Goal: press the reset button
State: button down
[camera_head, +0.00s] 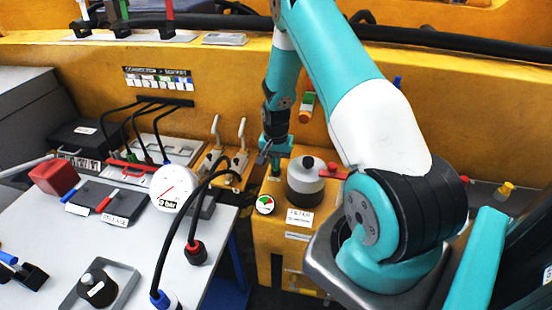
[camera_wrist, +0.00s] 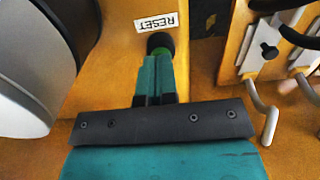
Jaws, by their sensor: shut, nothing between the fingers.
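The reset button (camera_wrist: 160,41) shows in the wrist view as a dark round cap with some green at its lower edge, on a yellow-orange surface. A white RESET label (camera_wrist: 156,22) sits just beyond it, upside down in this view. My gripper (camera_wrist: 157,60) is shut and empty, with its teal fingers together and their tips right at the button. They cover part of the button, and I cannot tell whether they touch it or whether it is pressed in.
A grey-and-black filter canister (camera_head: 305,184) stands right of my gripper, with a red handle beside it. A small round gauge (camera_head: 265,204) is in front. Levers (camera_head: 239,150) stand to the left. A white table (camera_head: 130,240) with cables, a dial and boxes fills the left.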

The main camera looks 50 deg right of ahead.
jog(key=shift+f, duration=0.1)
jog(key=shift+f+b, duration=0.65)
jog(key=shift+b, duration=0.1)
jog(key=shift+s+f+b, duration=0.2)
jog(key=shift+f+b, duration=0.2)
jog(key=shift+r+p, duration=0.35)
jog(key=shift+r, duration=0.05)
notch_tip(320, 180, up, 14)
jog(key=b, duration=0.1)
jog(key=shift+w, duration=0.25)
jog(key=shift+f, duration=0.1)
